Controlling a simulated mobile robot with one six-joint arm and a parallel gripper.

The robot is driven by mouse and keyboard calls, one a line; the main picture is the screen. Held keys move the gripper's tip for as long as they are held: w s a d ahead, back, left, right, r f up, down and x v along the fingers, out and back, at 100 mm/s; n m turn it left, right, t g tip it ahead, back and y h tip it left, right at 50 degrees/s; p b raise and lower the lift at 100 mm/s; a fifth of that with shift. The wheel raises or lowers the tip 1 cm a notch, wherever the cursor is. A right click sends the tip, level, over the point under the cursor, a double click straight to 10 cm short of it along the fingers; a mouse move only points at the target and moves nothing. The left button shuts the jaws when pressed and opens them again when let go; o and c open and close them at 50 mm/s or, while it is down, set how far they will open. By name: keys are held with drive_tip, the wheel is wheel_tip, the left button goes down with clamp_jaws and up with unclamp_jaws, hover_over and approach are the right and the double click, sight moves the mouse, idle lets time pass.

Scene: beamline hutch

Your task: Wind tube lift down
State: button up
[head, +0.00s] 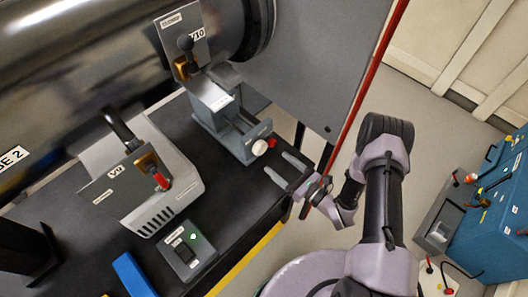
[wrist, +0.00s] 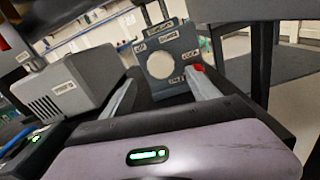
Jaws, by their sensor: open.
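The tube lift (head: 228,118) is a grey block with a slide, standing on the black table under the large dark tube. A round white knob (head: 259,147) sits on its front face, with a small red part (head: 271,142) beside it. In the wrist view the white knob (wrist: 160,65) is face-on on a grey panel (wrist: 180,48) with small labels around it; the red part (wrist: 197,68) is at its lower right. My gripper (head: 284,169) is open and empty, its fingertips short of the knob. In the wrist view my gripper's fingers (wrist: 160,86) lie either side of the knob.
A grey pump-like box (head: 165,170) with a red-tipped lever and a switch box (head: 186,250) with a green light stand left on the table. A red pole (head: 368,95) runs close by my arm. A blue cabinet (head: 490,225) is at right.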

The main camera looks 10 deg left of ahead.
sight(263, 150)
drive_tip(key=b+x, duration=0.1)
drive_tip(key=x, duration=0.7)
drive_tip(key=c, duration=1.3)
